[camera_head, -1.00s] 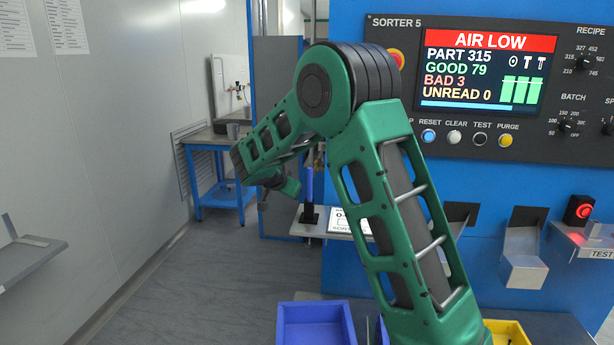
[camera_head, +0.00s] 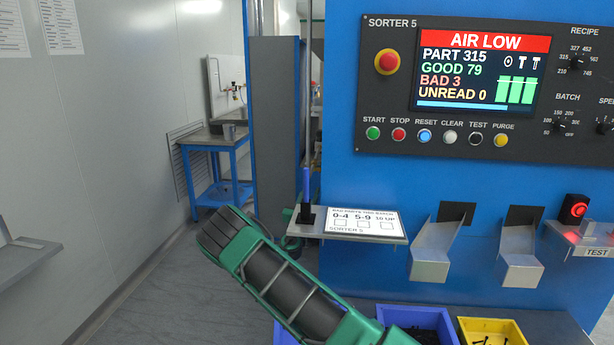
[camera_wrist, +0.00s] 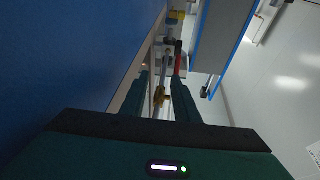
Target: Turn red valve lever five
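A red bar-shaped part (camera_wrist: 178,63), which looks like the valve lever, shows in the wrist view just beyond the tip of the right finger. A thin pipe with a brass-coloured fitting (camera_wrist: 160,96) runs between the fingers as seen from the wrist. My gripper (camera_wrist: 160,85) is open, with a clear gap between its two dark green fingers. I cannot tell whether a finger touches the red part. No number on it can be read. In the head view neither the lever nor my gripper can be made out.
The blue sorter cabinet (camera_head: 345,100) has a screen (camera_head: 480,70) reading AIR LOW. A small shelf (camera_head: 385,236) with a printed card juts out from it. Blue (camera_head: 440,318) and yellow (camera_head: 515,325) bins stand below. A blue-framed table (camera_head: 190,205) stands by the left wall.

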